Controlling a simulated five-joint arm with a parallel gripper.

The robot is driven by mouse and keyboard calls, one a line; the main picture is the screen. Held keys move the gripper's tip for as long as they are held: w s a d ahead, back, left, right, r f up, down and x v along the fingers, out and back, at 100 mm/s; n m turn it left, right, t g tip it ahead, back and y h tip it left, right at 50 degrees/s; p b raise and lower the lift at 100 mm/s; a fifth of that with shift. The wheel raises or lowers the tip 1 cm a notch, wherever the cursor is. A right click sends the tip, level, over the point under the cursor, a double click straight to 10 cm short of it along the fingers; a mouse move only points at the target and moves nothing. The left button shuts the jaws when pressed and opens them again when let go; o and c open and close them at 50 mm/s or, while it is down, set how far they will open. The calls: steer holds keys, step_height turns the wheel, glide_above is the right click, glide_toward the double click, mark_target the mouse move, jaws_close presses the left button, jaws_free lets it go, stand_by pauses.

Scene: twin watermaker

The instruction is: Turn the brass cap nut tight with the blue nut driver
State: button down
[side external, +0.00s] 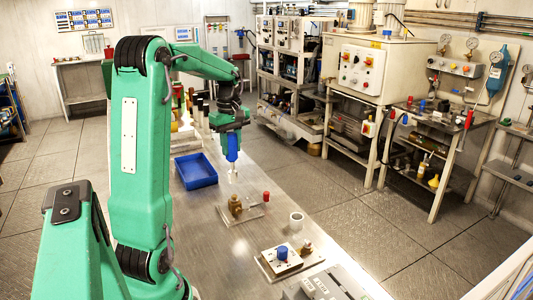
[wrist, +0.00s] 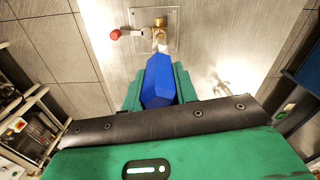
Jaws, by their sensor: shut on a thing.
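My gripper (side external: 232,133) is shut on the blue nut driver (side external: 232,149). The driver hangs upright, with its silver shaft pointing down. Its tip appears a little above the brass cap nut and fitting (side external: 235,204), with a small gap in the side view. The fitting stands on a clear plate on the bench. In the wrist view, the blue handle (wrist: 158,82) is between the green fingers of my gripper (wrist: 160,88). The shaft points to the brass fitting (wrist: 160,22) and overlaps its lower part. The cap nut cannot be told apart from the fitting.
A red knob (side external: 266,196) on a lever sticks out beside the fitting. A blue tray (side external: 195,172) lies behind on the bench (side external: 215,240). A white cup (side external: 296,219) and a block with a blue knob (side external: 282,252) stand in front, to the right.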

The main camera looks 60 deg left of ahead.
mark_target(232, 163)
steer(key=shift+f, duration=0.15)
steer(key=shift+f, duration=3)
stand_by(0.4)
